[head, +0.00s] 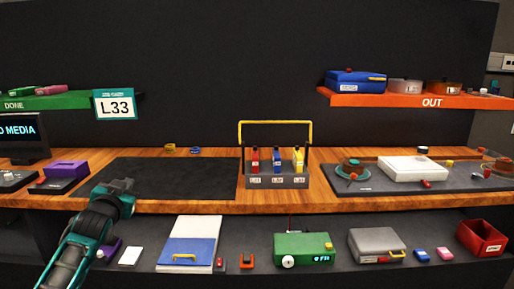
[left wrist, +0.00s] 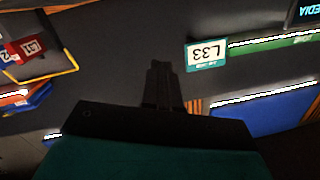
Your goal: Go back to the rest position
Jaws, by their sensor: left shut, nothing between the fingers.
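My left arm reaches in from the lower left of the head view, and its gripper (head: 124,184) is over the front left of the wooden bench (head: 225,196). In the left wrist view the left gripper's fingers (left wrist: 161,84) are together, with nothing between them. The fingers are apart from every object in that view. My right arm and right gripper are not in view.
A dark mat (head: 178,176) lies bare on the bench. A caddy with a yellow handle (head: 275,123) stands right of it. A purple box (head: 66,169) is at left. A lower shelf holds a green device (head: 303,247) and a grey case (head: 375,243).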

